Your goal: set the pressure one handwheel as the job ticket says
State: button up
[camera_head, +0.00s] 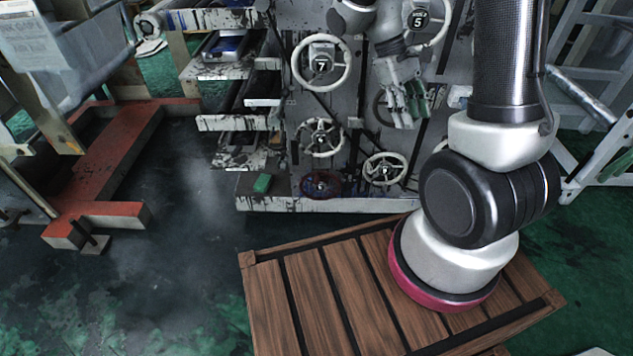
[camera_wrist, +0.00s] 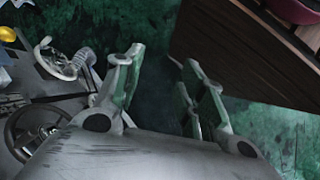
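Several handwheels stand on the grey machine panel (camera_head: 345,120) in the head view. One white wheel is marked 7 (camera_head: 321,64) and another 5 (camera_head: 419,18). Lower down are a white wheel (camera_head: 320,138), a dark wheel (camera_head: 320,185) and a white wheel at the lower right (camera_head: 385,168). I cannot tell which is pressure one. My gripper (camera_head: 408,108), with green finger pads, hangs in front of the panel, pointing down and partly covering a dark wheel. In the wrist view its fingers (camera_wrist: 163,85) are apart and empty, with a white wheel (camera_wrist: 60,62) to their left.
A slatted wooden platform (camera_head: 300,290) is in front of the panel. A sheet with unreadable print (camera_head: 30,45) hangs at the upper left. A red-topped frame (camera_head: 115,160) stands at left, white rails (camera_head: 585,90) at right.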

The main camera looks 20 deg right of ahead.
jog(key=w+d+f+n+h, duration=0.2)
jog(key=w+f+n+h, duration=0.15)
jog(key=f, duration=0.45)
jog(key=w+d+f+n+h, duration=0.2)
jog(key=w+f+n+h, duration=0.15)
jog(key=f, duration=0.45)
jog(key=w+d+f+n+h, duration=0.25)
jog(key=w+f, duration=0.25)
jog(key=f, duration=0.3)
jog(key=n+t+y, duration=0.8)
jog(key=n+t, duration=1.1)
jog(key=t, duration=0.3)
send_near(317, 180)
jog(key=shift+h, duration=0.25)
jog(key=x, duration=0.6)
jog(key=f+x, duration=0.1)
jog(key=x, duration=0.2)
jog(key=shift+a, duration=0.2)
jog(key=shift+w+d, duration=0.2)
jog(key=shift+w, duration=0.4)
